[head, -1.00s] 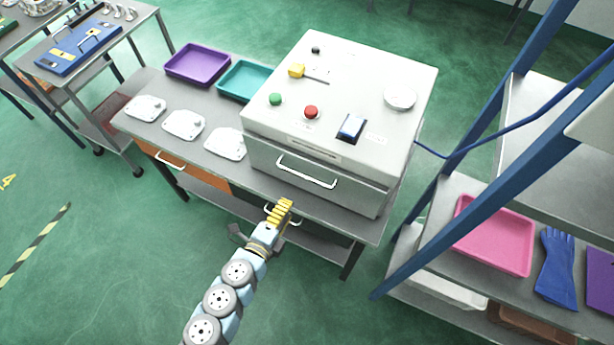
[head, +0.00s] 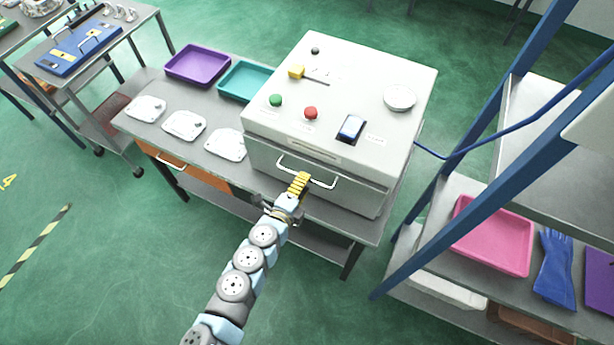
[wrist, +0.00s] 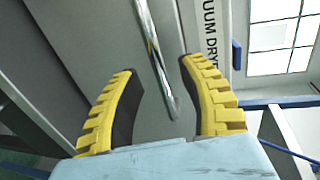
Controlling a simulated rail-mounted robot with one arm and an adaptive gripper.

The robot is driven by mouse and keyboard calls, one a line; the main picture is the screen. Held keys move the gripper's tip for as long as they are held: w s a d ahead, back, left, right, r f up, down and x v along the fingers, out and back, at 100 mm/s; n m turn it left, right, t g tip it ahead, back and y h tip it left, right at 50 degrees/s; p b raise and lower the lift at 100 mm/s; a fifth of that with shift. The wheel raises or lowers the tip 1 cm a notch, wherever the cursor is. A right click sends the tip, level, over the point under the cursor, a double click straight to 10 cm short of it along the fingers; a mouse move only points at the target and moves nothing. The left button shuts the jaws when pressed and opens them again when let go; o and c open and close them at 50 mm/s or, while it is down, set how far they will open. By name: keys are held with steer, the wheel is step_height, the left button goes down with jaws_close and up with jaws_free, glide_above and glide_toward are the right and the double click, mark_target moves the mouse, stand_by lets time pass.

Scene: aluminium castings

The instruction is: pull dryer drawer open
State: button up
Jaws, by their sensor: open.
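The dryer is a white box (head: 350,85) on the grey bench, with a grey drawer front (head: 350,192) on its near side. The drawer looks shut. A silver bar handle (head: 325,184) runs across its front. My gripper (head: 301,178) is at the handle, covering part of it in the head view. In the wrist view my yellow-ribbed fingers (wrist: 160,90) are apart, and the handle (wrist: 153,50) lies between them, nearer the right finger. I cannot tell whether a finger touches it.
White castings (head: 184,125) lie on the bench left of the dryer, by a purple tray (head: 198,80) and a teal tray (head: 232,92). An orange bench drawer (head: 200,178) is below. A blue-framed rack (head: 440,187) stands at right. The floor in front is clear.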

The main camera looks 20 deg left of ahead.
steer(key=shift+x, duration=1.35)
jaws_close()
